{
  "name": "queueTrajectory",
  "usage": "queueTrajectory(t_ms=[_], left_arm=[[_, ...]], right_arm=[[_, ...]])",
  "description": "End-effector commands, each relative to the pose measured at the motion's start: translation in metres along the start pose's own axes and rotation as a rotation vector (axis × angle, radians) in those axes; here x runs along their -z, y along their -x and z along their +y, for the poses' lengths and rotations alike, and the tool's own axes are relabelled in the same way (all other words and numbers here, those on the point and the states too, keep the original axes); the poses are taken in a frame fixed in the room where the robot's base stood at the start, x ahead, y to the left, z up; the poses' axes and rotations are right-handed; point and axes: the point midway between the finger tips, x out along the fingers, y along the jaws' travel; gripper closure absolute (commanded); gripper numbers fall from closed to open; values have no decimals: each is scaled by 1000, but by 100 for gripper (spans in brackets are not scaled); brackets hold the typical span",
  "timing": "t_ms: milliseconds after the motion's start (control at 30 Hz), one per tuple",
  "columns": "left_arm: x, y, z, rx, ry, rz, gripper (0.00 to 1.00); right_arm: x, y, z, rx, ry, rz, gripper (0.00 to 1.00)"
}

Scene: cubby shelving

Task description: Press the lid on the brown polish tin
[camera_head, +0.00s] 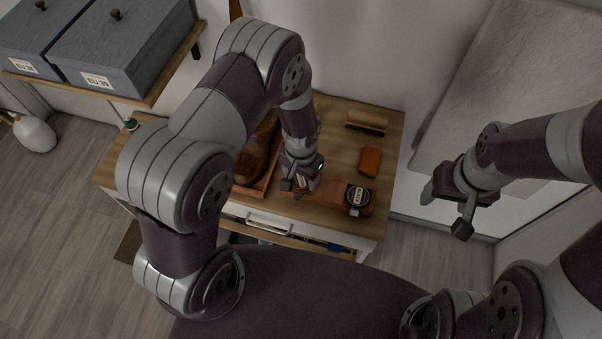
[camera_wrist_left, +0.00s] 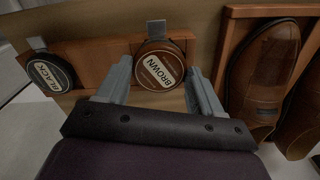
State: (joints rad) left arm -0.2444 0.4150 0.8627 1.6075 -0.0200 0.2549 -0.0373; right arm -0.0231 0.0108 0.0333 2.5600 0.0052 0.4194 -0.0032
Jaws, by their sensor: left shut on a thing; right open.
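The brown polish tin (camera_wrist_left: 160,66), a round dark tin with a "BROWN" label on its lid, sits at a wooden strip in the left wrist view. In the head view it is mostly hidden under my left gripper (camera_head: 301,184). The fingers of my left gripper (camera_wrist_left: 161,84) are shut on the tin's sides near its top; I cannot tell whether they touch only the lid or how fully the lid is seated. My right gripper (camera_head: 452,212) is open and empty, off to the right of the cabinet top.
A black polish tin (camera_head: 358,196) is beside it on the same wooden strip. A shoe tray (camera_wrist_left: 228,60) stands on the other side. A brush (camera_head: 367,122) and an orange-brown block (camera_head: 370,160) lie behind. Grey boxes (camera_head: 125,45) sit on a shelf at upper left.

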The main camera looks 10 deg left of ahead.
Motion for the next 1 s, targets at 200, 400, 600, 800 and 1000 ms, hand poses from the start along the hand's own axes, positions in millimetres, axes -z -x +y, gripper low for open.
queueTrajectory(t_ms=[200,400,600,800,1000], left_arm=[[0,0,0,0,0,0,62],[0,-1,0,0,0,0,27],[0,-1,0,0,0,0,4],[0,-1,0,0,0,0,0],[0,2,0,0,0,0,0]], right_arm=[[0,1,0,0,0,0,35],[0,1,0,0,0,0,35],[0,1,0,0,0,0,35],[0,1,0,0,0,0,35],[0,3,0,0,0,0,35]])
